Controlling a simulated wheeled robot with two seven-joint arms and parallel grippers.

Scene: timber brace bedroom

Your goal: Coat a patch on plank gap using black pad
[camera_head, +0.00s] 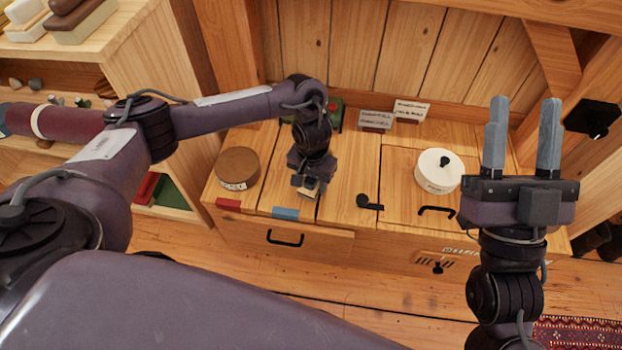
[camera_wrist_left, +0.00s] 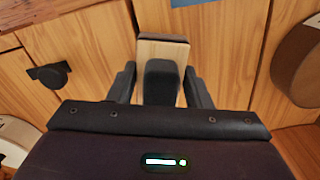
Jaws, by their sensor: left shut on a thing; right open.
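My left gripper (camera_head: 308,184) reaches down to the wooden bench top (camera_head: 350,160) and is shut on a pale wooden block (camera_head: 311,190). In the left wrist view the block (camera_wrist_left: 163,52) sits between the fingers, with a dark strip along its far edge that looks like the black pad. Whether the pad touches the wood, I cannot tell. Gaps between planks run along the bench top, one (camera_head: 318,208) close to the block. A blue mark (camera_head: 285,213) and a red mark (camera_head: 228,204) lie at the front edge. My right gripper (camera_head: 522,133) is open, empty and raised at the right.
A round brown-lidded tin (camera_head: 238,168) stands left of the left gripper. A white round pot (camera_head: 439,171) stands at the right. A black knob (camera_head: 367,202) lies between. Small label blocks (camera_head: 376,120) stand at the back wall. A drawer handle (camera_head: 285,239) is on the front.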

